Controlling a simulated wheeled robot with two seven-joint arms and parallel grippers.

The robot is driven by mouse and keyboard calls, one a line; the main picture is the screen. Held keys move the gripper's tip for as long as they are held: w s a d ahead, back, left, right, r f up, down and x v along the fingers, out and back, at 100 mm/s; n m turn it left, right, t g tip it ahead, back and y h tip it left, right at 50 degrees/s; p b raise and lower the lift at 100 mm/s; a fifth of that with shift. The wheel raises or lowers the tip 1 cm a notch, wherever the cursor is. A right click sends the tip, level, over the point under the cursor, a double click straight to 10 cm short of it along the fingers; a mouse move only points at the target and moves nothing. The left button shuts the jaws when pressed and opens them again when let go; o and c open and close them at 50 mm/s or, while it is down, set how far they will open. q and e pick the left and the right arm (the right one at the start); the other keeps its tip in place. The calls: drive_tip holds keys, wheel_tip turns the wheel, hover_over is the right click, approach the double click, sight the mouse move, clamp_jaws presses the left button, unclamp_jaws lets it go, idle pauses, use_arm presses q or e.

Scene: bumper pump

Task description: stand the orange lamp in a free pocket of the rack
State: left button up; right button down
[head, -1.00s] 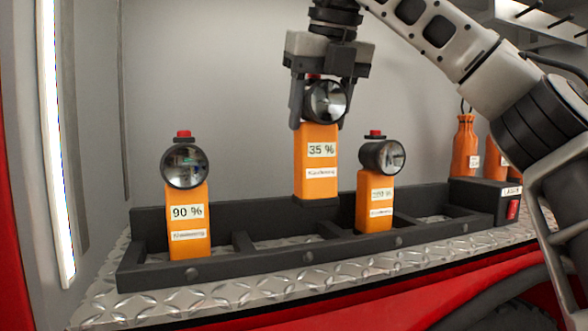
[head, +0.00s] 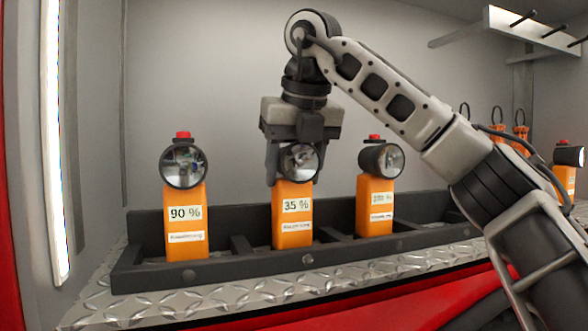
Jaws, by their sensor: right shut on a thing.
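The orange lamp (head: 292,210) marked 35 % is upright, with its round lens facing me. My right gripper (head: 297,172) is above it, shut on its head, with the fingers at either side of the lens. The lamp's lower end is down in the pocket of the dark rack (head: 190,273) between two other lamps. Its foot is hidden by the front rail, so I cannot tell whether it touches the bottom. My left gripper is not in view.
An orange lamp (head: 185,218) marked 90 % stands in the left pocket. Another orange lamp (head: 375,205) stands in the pocket to the right. A further pocket right of that looks empty.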

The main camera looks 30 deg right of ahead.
drive_tip(key=c, duration=0.6)
unclamp_jaws()
drive_tip(key=shift+o, duration=0.2)
drive_tip(key=shift+r, duration=0.1)
drive_tip(key=p+v, duration=0.3)
drive_tip(key=v, duration=0.9)
drive_tip(key=shift+s, duration=0.15)
